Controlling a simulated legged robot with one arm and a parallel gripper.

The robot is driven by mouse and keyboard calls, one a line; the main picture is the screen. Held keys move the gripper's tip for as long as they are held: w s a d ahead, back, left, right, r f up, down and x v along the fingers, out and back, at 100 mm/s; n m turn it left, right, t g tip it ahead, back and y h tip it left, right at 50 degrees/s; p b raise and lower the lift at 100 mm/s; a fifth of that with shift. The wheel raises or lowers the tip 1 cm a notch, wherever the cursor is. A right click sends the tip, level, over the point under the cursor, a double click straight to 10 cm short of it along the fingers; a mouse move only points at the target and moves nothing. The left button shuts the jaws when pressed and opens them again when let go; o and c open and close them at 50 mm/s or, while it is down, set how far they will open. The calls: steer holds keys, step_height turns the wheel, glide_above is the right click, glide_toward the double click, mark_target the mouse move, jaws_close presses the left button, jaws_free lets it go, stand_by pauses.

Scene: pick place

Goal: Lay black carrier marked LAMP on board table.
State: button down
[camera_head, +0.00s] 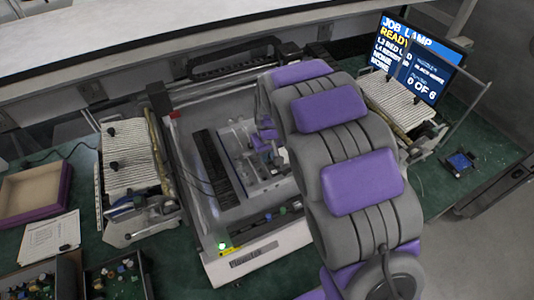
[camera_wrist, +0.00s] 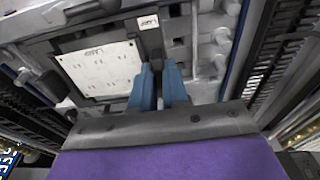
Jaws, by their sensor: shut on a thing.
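The black carrier (camera_wrist: 62,50) shows in the wrist view as a dark frame around a pale plate, with a small white label by its dark tab. The label's print appears upside down and reads like LAMP. My gripper (camera_wrist: 158,88) has its two blue fingers closed on the carrier's dark tab. A grey metal fixture, seemingly the board table (camera_wrist: 207,50), lies behind and beside the carrier. Whether they touch is unclear. In the head view my arm hides most of the gripper, and the metal fixture (camera_head: 268,186) shows inside the machine frame.
The machine's rails and a black ribbed strip (camera_head: 215,168) flank the fixture. Striped feeder banks stand left (camera_head: 130,155) and right (camera_head: 395,100). A screen (camera_head: 418,60) reads JOB LAMP, READY. An empty tan tray (camera_head: 32,190) and component bins (camera_head: 118,278) sit at left.

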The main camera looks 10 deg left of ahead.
steer(key=c, duration=1.1)
jaws_free()
steer(key=shift+s+f, duration=0.25)
steer(key=shift+f, duration=0.15)
steer(key=shift+o, duration=0.2)
steer(key=shift+w+d, duration=0.2)
steer(key=shift+w, duration=0.05)
steer(key=shift+r, duration=0.1)
steer(key=shift+a, duration=0.25)
steer(key=c, duration=0.3)
steer(key=shift+d+r, duration=0.1)
steer(key=shift+c, duration=0.2)
steer(key=shift+r+p, duration=1.3)
steer(key=shift+r, duration=2.2)
